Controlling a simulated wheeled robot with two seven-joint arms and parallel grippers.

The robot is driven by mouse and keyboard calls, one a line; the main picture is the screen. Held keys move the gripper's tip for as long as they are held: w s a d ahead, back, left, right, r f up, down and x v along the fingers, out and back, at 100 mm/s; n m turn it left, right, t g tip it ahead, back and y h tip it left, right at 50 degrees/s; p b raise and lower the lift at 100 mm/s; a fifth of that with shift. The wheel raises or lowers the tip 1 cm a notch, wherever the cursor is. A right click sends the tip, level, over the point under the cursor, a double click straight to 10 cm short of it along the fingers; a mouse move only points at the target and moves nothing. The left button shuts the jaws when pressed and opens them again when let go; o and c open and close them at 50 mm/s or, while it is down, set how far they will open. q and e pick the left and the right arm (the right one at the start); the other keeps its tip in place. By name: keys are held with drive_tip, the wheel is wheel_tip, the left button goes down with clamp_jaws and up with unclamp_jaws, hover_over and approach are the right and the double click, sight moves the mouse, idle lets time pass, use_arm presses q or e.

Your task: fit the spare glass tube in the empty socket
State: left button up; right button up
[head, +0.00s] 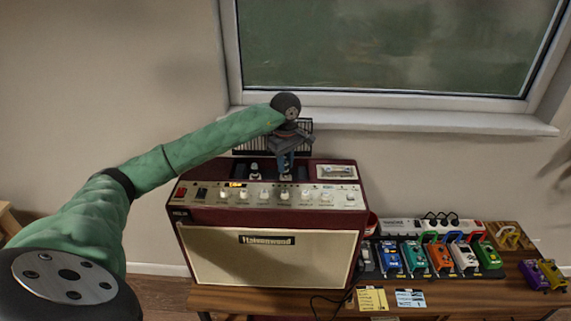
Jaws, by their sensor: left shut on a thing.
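The amplifier (210,250) is dark red with a cream front and stands on the wooden bench. My left gripper (287,163) points down over the open back part of its top and is shut on a small pale piece, which seems to be the spare glass tube (286,177). The tube looks about upright; my fingers hide its upper part. I cannot tell whether its lower end touches a socket. Another small tube (255,171) stands to its left in the dark recess. The empty socket cannot be made out. My right gripper is not in view.
A black slatted grille (243,142) stands behind the recess, below the window sill (400,121). Knobs line the amplifier's front panel (215,194). A pedal board with several coloured pedals (438,258), a power strip (400,225) and notes (372,299) lie to the right.

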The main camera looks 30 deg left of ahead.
use_arm(q)
drive_tip(key=shift+f+b, duration=0.65)
drive_tip(key=shift+b, duration=0.05)
idle(0.8)
drive_tip(key=o, duration=1.3)
drive_tip(key=shift+c, duration=0.2)
drive_tip(key=shift+r, duration=0.1)
drive_tip(key=shift+r+p, duration=1.05)
drive_tip(key=shift+r, duration=2.85)
